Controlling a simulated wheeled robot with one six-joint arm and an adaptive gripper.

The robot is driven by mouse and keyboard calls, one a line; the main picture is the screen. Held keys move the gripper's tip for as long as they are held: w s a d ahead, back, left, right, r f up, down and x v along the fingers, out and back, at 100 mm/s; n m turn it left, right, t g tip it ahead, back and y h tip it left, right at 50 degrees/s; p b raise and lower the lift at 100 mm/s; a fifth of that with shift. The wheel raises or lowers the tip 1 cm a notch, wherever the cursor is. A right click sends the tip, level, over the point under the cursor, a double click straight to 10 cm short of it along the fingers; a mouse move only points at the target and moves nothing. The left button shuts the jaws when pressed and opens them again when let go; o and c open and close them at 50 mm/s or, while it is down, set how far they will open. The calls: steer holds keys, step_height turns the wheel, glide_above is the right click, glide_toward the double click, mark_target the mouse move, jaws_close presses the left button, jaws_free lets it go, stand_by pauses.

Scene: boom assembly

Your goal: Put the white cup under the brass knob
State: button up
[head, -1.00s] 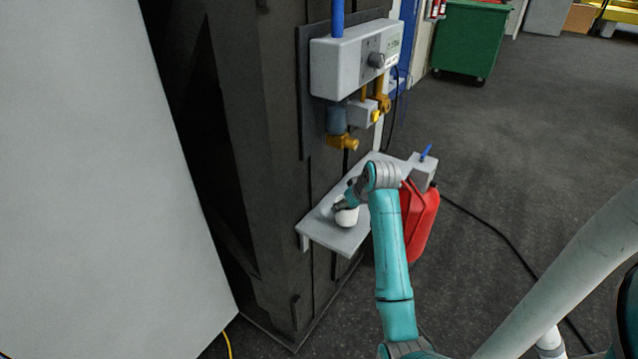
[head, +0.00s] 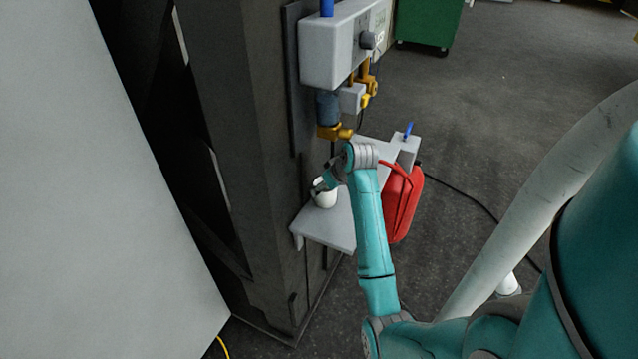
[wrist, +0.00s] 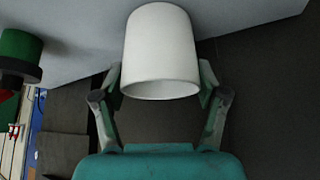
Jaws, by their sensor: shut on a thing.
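The white cup (head: 325,199) is at the wall side of the grey shelf (head: 330,230). Whether it touches the shelf or hangs just above it, I cannot tell. My gripper (head: 322,187) is shut on the cup. In the wrist view the cup (wrist: 161,50) sits between the two fingers (wrist: 161,82), with its rim towards me. A brass fitting (head: 335,132) juts out under a blue-grey cylinder, above the cup and slightly to its right. A second brass fitting (head: 368,88) is further right. I cannot tell which is the named knob.
A grey-white box (head: 333,48) with a dark dial hangs on the dark wall above. A small grey box (head: 405,150) with a blue lever is at the shelf's far end.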

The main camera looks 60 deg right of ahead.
steer(key=shift+f, duration=0.1)
steer(key=o, duration=1.1)
steer(key=shift+o, duration=0.2)
